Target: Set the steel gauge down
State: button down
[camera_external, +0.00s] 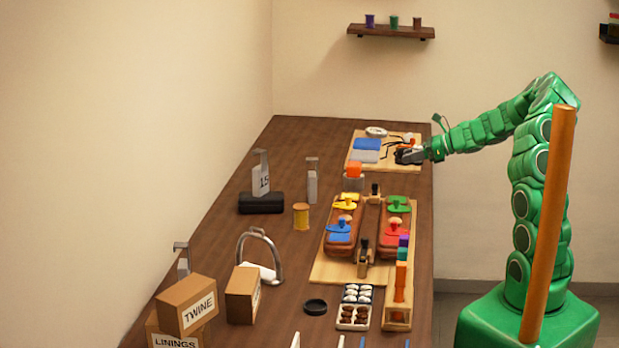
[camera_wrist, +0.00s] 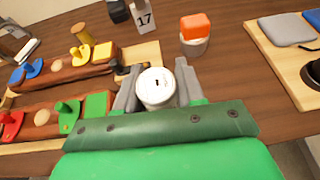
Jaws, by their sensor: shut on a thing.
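My gripper (camera_wrist: 157,88) is shut on a pale, round-topped thing with a small dark slot, which I take to be the steel gauge (camera_wrist: 155,92). The two grey fingers press it from both sides.
An orange block on a pale pot (camera_wrist: 194,45) stands ahead. The saddle board (camera_external: 330,270) is left in the wrist view; the board with pads (camera_wrist: 262,42) is right. Bare wood lies between the boards.

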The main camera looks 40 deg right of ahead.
jog(key=d+m+h, duration=0.1)
jog(key=d, duration=0.4)
send_over(403, 184)
jog(key=s, duration=0.3)
jog(key=shift+t, duration=0.3)
jog(key=f, duration=0.6)
jog(key=shift+a, duration=0.35)
jog(key=shift+w+d+f, duration=0.25)
jog(key=shift+w+f, duration=0.45)
jog(key=shift+f, duration=0.15)
jog(key=shift+w+d+f, duration=0.2)
jog(key=shift+w+f, duration=0.45)
jog(key=shift+f, duration=0.2)
jog(key=shift+w+f, duration=0.2)
jog(key=shift+f, duration=1.6)
jog(key=c, duration=0.7)
grip_release()
jog(key=shift+f, duration=0.15)
